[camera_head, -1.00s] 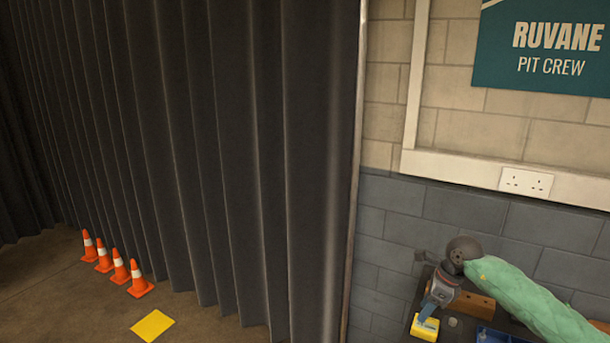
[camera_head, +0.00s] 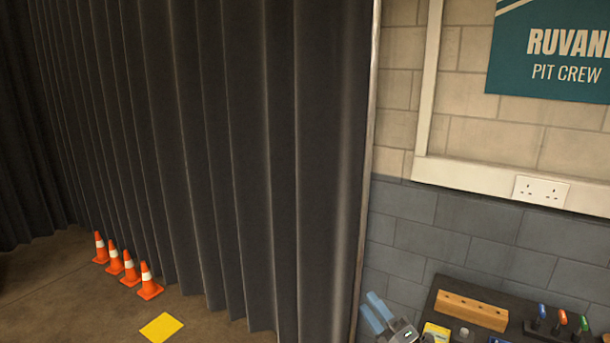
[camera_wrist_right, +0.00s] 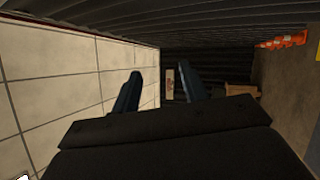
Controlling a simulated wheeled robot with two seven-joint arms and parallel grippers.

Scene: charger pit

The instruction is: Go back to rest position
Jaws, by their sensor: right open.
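My right gripper (camera_head: 369,303) shows at the bottom of the head view, with two blue fingers apart and nothing between them. It is just left of the dark bench top (camera_head: 443,287), in front of the grey wall and beside the curtain's edge. In the right wrist view its two fingers (camera_wrist_right: 160,80) also stand apart and empty. My left gripper is in neither view.
On the bench are a wooden block with holes (camera_head: 472,311), a yellow item (camera_head: 436,332) and several colored-handled tools (camera_head: 562,318). A dark curtain (camera_head: 230,150) fills the middle. Orange cones (camera_head: 149,283) and a yellow floor square (camera_head: 161,327) are at lower left.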

